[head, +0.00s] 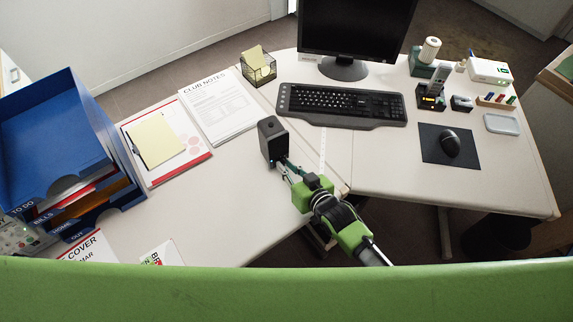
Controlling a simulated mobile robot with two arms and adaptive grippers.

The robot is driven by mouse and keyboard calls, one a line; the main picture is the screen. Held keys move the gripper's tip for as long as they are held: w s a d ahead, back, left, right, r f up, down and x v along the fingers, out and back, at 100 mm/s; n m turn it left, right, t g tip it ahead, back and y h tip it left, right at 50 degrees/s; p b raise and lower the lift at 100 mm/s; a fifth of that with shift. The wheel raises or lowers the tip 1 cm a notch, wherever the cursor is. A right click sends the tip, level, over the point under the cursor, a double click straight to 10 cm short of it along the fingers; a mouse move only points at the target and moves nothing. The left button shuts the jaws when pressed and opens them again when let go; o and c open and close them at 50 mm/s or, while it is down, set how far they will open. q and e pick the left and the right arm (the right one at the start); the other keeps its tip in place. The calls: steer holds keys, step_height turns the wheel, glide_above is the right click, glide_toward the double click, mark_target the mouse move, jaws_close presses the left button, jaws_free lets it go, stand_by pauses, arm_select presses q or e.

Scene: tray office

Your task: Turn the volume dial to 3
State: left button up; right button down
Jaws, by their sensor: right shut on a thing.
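A small dark box that looks like a speaker (271,135) stands upright on the desk, left of the keyboard. My right gripper (285,166) reaches in from the lower right. Its fingertips are at the lower front of the speaker and are shut on what seems to be the volume dial. The fingers hide the dial, so its marks and setting cannot be read. My left gripper is not in view.
A keyboard (342,104) and monitor (357,28) are behind to the right. Papers (218,106) and a blue tray stack (62,128) are on the left. The mouse pad (432,150) is farther right. Desk left of the speaker's front is clear.

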steer(key=shift+w+d+f+m+y+b, duration=0.1)
steer(key=shift+d+f+m+y+b, duration=0.1)
steer(key=shift+m+y+b, duration=0.5)
steer(key=shift+r+m+g+y+b, duration=0.1)
steer(key=shift+m+g+y+b, duration=0.2)
steer(key=shift+m+b, duration=0.65)
steer(key=c, duration=2)
jaws_free()
steer(key=v, duration=1.2)
steer(key=shift+w+d+r, duration=0.1)
steer(key=shift+r, duration=0.05)
